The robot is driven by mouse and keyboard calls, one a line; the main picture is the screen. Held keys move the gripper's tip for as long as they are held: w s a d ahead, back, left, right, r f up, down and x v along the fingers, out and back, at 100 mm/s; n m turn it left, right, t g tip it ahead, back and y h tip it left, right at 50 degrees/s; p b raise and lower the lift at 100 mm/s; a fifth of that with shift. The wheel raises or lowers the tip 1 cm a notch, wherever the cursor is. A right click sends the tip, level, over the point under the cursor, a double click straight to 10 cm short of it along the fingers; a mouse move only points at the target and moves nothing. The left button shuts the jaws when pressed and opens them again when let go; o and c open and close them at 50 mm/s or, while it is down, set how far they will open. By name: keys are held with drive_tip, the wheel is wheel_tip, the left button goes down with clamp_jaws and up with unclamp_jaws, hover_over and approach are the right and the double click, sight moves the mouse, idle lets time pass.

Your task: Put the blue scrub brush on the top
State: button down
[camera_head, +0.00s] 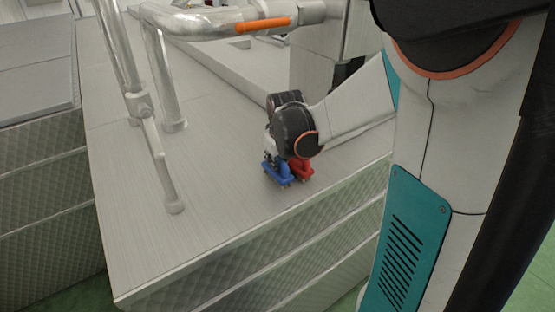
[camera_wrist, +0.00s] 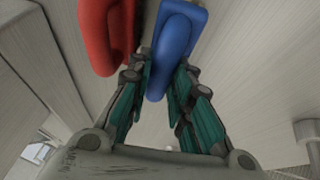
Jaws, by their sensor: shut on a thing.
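The blue scrub brush (camera_head: 277,175) is at the pale top surface (camera_head: 215,190) of the stepped metal block, near its front edge. In the wrist view the blue brush (camera_wrist: 178,35) lies between the teal fingers of my gripper (camera_wrist: 162,76), which is shut on its handle. In the head view my wrist hides most of the gripper and the upper part of the brush. I cannot tell whether the brush rests on the surface or is slightly lifted. A red brush-like thing (camera_head: 301,170) is close beside it on the right; it also shows in the wrist view (camera_wrist: 100,40), left of the blue brush.
A metal pipe railing (camera_head: 160,95) with an orange band (camera_head: 263,25) rises from the surface to the left and behind. A grey panelled block (camera_head: 40,150) stands at far left. The surface left of the brushes is clear; its front edge drops to green floor (camera_head: 75,297).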

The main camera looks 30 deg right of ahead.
drive_tip(key=shift+f, duration=0.25)
drive_tip(key=c, duration=1.4)
unclamp_jaws()
drive_tip(key=shift+r, duration=0.1)
drive_tip(key=shift+c, duration=0.2)
drive_tip(key=shift+r+p, duration=0.4)
drive_tip(key=shift+r, duration=0.1)
drive_tip(key=p+v, duration=0.7)
drive_tip(key=v, duration=0.4)
drive_tip(key=shift+s, duration=0.2)
